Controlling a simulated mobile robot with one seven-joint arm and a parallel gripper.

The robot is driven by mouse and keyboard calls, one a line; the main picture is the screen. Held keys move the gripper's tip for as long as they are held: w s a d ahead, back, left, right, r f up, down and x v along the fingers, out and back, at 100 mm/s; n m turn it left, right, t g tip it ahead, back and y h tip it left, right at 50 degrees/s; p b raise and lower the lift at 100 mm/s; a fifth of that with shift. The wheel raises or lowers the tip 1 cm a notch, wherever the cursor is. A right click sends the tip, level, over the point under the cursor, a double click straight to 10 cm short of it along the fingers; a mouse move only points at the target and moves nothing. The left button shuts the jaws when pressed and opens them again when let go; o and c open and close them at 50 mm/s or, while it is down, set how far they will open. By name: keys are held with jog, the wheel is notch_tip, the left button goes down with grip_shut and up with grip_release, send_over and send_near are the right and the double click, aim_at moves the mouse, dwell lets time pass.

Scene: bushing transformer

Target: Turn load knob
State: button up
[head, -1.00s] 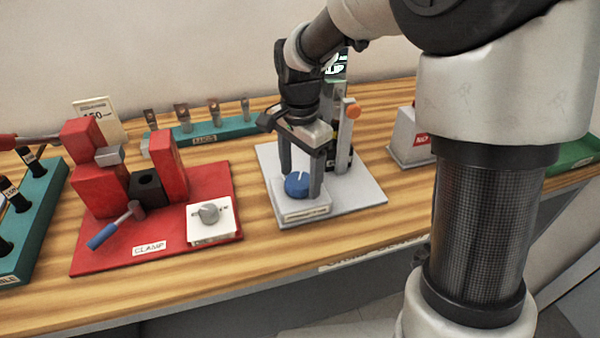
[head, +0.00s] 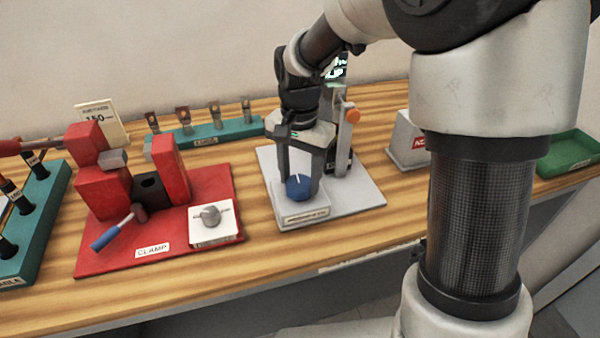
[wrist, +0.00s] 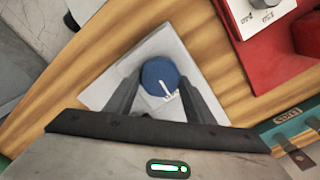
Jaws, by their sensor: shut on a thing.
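The load knob is a round blue knob (head: 298,187) with a white pointer line, on a small white block at the front of a light grey base plate (head: 358,198). My gripper (head: 299,182) points down over it with a finger on either side, shut on the knob. In the wrist view the blue knob (wrist: 160,77) sits between the two dark fingers (wrist: 160,92), and its white line points down and slightly right. The label on the block's front is too small to read.
A red clamp fixture (head: 190,232) with a grey knob (head: 210,215) and a blue-handled lever (head: 112,232) stands to the left. A teal rack (head: 215,131) is behind. A grey box (head: 409,138) and green tray (head: 570,153) are to the right. An orange knob (head: 352,116) is close to my gripper.

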jog(key=n+p, duration=0.1)
jog(key=n, duration=0.3)
jog(key=shift+r+n, duration=0.15)
jog(key=shift+n, duration=0.15)
jog(key=n+p, duration=0.1)
jog(key=n, duration=0.2)
jog(key=shift+a+n+p, duration=0.1)
jog(key=shift+n+p, duration=0.25)
jog(key=shift+n, duration=0.05)
jog(key=n+p, duration=0.1)
jog(key=n, duration=0.3)
jog(key=shift+a+n+p, duration=0.1)
jog(key=shift+n+p, duration=0.8)
jog(key=shift+n, duration=1.1)
jog(key=o, duration=1.1)
jog(key=shift+c, duration=0.2)
